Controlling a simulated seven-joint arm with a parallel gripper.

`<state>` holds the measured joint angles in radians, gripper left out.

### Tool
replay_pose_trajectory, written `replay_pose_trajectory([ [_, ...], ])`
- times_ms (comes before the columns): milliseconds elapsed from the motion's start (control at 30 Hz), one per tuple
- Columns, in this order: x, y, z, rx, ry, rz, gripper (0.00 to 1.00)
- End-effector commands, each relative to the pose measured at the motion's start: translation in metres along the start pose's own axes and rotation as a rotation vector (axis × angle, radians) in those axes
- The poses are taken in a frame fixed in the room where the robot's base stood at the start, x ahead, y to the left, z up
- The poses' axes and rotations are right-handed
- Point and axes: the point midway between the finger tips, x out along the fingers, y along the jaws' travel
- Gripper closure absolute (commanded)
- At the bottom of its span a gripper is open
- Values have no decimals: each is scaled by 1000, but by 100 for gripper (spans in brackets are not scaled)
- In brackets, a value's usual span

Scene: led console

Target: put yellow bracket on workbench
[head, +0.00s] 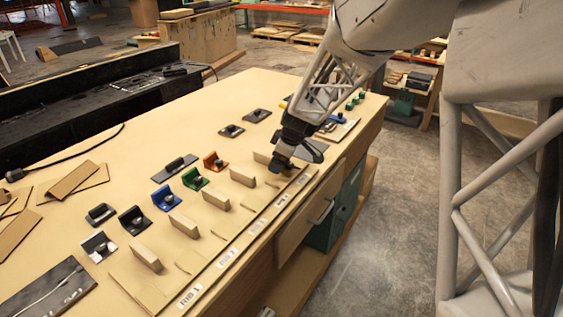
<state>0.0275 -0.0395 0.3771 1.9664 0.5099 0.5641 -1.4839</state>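The workbench (160,125) is a long, pale wooden bench running through the middle of the head view. My gripper (269,182) is a dark shape pointing down over its right part, close to the wooden blocks past the orange bracket. Its fingers are small and dark here, so I cannot tell whether they are open or shut or hold anything. I cannot make out a yellow bracket clearly. A small yellow patch (284,104) shows at the left edge of my arm, but I cannot tell what it belongs to. My arm and gripper hide part of the bench.
White (99,246), black (133,220), blue (166,198), green (195,179) and orange (216,161) brackets stand in a row beside upright wooden blocks (184,225). Dark flat parts (175,168) lie behind them. The bench's back middle is clear.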

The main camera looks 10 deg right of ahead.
Motion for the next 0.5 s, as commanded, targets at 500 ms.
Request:
replay_pose_trajectory([
  [500, 0, 0, 0, 0, 0, 0, 12],
])
